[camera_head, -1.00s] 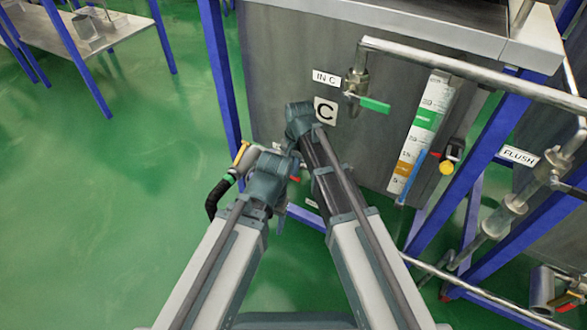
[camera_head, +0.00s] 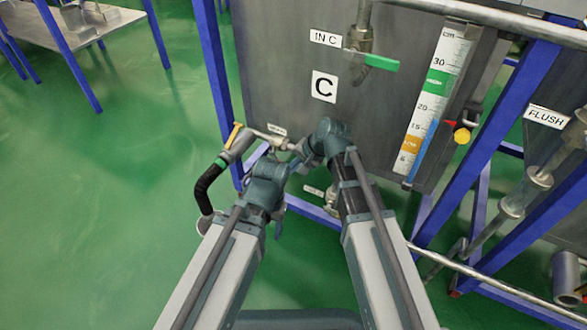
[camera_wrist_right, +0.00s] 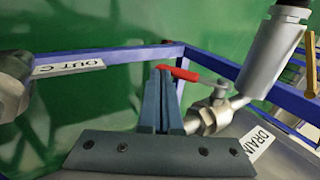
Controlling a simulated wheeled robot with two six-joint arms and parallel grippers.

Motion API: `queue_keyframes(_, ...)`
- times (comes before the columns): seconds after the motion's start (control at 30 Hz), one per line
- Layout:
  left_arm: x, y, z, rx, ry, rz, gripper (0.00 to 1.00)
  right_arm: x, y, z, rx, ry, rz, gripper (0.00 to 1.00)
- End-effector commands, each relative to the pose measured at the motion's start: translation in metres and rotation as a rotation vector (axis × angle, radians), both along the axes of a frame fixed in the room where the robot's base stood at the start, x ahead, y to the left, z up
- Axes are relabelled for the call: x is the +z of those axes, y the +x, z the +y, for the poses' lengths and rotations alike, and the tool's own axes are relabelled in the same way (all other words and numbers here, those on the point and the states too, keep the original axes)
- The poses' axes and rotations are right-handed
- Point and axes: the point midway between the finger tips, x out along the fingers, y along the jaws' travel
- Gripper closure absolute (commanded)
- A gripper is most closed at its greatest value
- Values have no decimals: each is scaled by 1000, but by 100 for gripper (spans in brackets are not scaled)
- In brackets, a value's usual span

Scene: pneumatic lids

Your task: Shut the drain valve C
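The drain valve (camera_wrist_right: 208,116) shows in the right wrist view, with a red lever (camera_wrist_right: 180,74) and a DRAIN label (camera_wrist_right: 262,143) beside it. The lever points left, out over the floor. My right gripper (camera_wrist_right: 165,72) has its fingers together, with the tips at the lever's free end. I cannot tell whether they touch it, and nothing shows between them. In the head view the drain pipe (camera_head: 266,137) runs left from the tank C front (camera_head: 290,85); the lever is hidden behind my arms there. My left gripper (camera_head: 277,224) hangs low beside it, its fingers too small to read.
A grey fitting (camera_head: 239,146) with a yellow handle and black hose (camera_head: 204,190) stands left of the drain pipe. An OUT C label (camera_wrist_right: 68,67) and pipe are near my right gripper. A green-handled IN C valve (camera_head: 381,63) sits higher. Blue frame posts (camera_head: 214,60) flank the tank.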

Motion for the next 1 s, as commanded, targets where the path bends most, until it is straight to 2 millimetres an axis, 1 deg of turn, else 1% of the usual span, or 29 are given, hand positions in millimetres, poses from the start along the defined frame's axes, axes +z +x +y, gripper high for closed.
queue_keyframes(0.03,-7,0,0,0,0,0,36,-7,1,2,1,0,0,100)
queue_keyframes(0.1,-12,0,0,0,0,-1,36,-12,3,4,1,-1,0,100)
queue_keyframes(0.4,-26,0,0,0,-1,-2,36,-26,9,15,2,-1,0,100)
queue_keyframes(0.7,-34,0,0,0,-1,-3,36,-34,14,23,1,-1,0,100)
queue_keyframes(1.0,-37,1,0,0,-1,-3,36,-37,16,28,1,-1,0,100)
